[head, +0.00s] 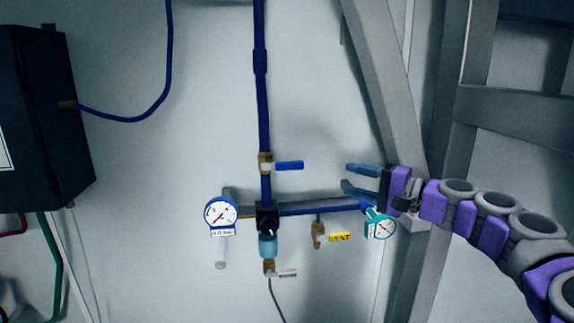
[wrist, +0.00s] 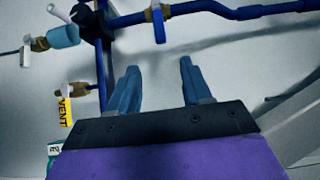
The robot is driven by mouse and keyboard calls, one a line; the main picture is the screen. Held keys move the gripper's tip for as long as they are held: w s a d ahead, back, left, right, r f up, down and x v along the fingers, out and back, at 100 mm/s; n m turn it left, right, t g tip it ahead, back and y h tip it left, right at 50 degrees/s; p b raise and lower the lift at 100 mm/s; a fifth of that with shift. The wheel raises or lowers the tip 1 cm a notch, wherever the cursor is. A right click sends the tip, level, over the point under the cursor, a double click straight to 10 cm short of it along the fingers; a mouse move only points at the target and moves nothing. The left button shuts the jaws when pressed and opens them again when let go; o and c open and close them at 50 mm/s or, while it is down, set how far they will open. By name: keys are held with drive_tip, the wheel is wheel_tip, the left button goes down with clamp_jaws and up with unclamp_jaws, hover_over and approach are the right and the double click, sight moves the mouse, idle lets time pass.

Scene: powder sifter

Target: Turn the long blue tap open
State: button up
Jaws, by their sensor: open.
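The long blue tap (head: 289,165) is a blue lever on a brass valve body (head: 265,163) in the vertical blue pipe. In the head view the lever points right, across the pipe. My gripper (head: 347,177) is to the right of the lever, slightly lower in the picture, with a gap between them. Its two blue-grey fingers are apart with nothing between them. In the wrist view the tap (wrist: 158,25) shows at the top, in line with the space between the open fingers (wrist: 158,67). Nothing hides the lever.
A horizontal blue pipe (head: 303,209) runs below the gripper, with a white-faced gauge (head: 221,213), a teal gauge (head: 380,224) and a yellow VENT tag (head: 339,238). A grey metal post (head: 385,90) stands behind the gripper. The wall around the tap is clear.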

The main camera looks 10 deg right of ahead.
approach(296, 168)
drive_tip(key=x, duration=0.6)
drive_tip(key=shift+w+d, duration=0.25)
drive_tip(key=shift+w, duration=0.1)
drive_tip(key=w+a, duration=0.2)
drive_tip(key=a, duration=0.1)
drive_tip(key=w+a, duration=0.1)
drive_tip(key=a, duration=0.1)
drive_tip(key=shift+a+r, duration=0.1)
drive_tip(key=shift+a, duration=0.15)
drive_tip(key=shift+d, duration=1.15)
drive_tip(key=shift+c, duration=1.3)
drive_tip(key=shift+a, duration=0.5)
drive_tip(key=c, duration=0.5)
clamp_jaws()
